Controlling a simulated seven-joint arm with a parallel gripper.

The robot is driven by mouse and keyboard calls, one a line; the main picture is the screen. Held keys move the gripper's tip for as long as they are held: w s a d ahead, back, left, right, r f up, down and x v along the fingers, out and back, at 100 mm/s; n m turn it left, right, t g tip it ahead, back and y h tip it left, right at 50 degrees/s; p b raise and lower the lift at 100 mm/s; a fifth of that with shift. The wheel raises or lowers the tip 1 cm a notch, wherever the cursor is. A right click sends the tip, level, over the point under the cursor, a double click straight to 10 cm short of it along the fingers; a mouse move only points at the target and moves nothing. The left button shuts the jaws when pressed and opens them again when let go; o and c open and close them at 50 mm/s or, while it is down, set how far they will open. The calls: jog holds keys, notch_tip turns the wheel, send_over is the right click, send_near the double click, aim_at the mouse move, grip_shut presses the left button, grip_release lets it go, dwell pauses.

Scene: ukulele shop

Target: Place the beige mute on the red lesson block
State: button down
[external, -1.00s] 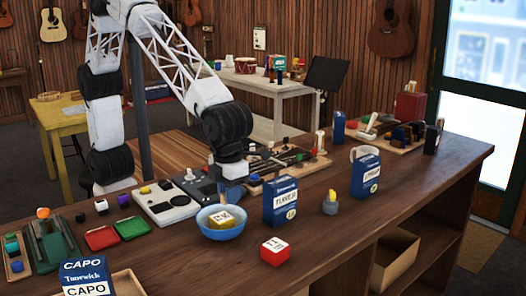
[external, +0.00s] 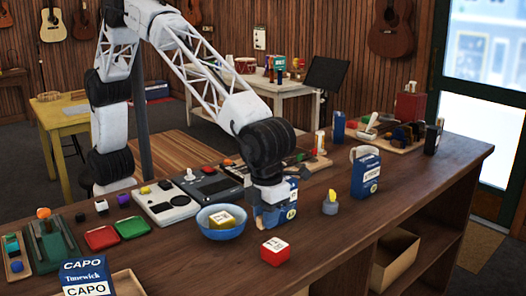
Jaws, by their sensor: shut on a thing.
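My gripper (external: 272,208) points down in front of the blue tuner box and hides much of it. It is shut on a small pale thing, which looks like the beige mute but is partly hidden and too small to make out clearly. The red lesson block (external: 275,250), a red cube with a pale marked top, sits on the wooden counter. It is below my gripper in the picture, nearer the camera and apart from it. Nothing is on top of the block.
A blue bowl (external: 222,232) holding a yellow block (external: 221,217) stands left of my gripper. The blue tuner box (external: 291,213) is close by it. A grey-and-yellow piece (external: 330,203) and another blue box (external: 366,174) stand to the right. The counter around the red block is clear.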

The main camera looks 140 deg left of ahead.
aim_at(275, 245)
jog(key=shift+w+a+f, duration=0.15)
jog(key=shift+w, duration=1.25)
jog(key=shift+f, duration=0.1)
jog(key=shift+f, duration=1.65)
jog(key=shift+f, duration=0.15)
jog(key=c, duration=1)
grip_release()
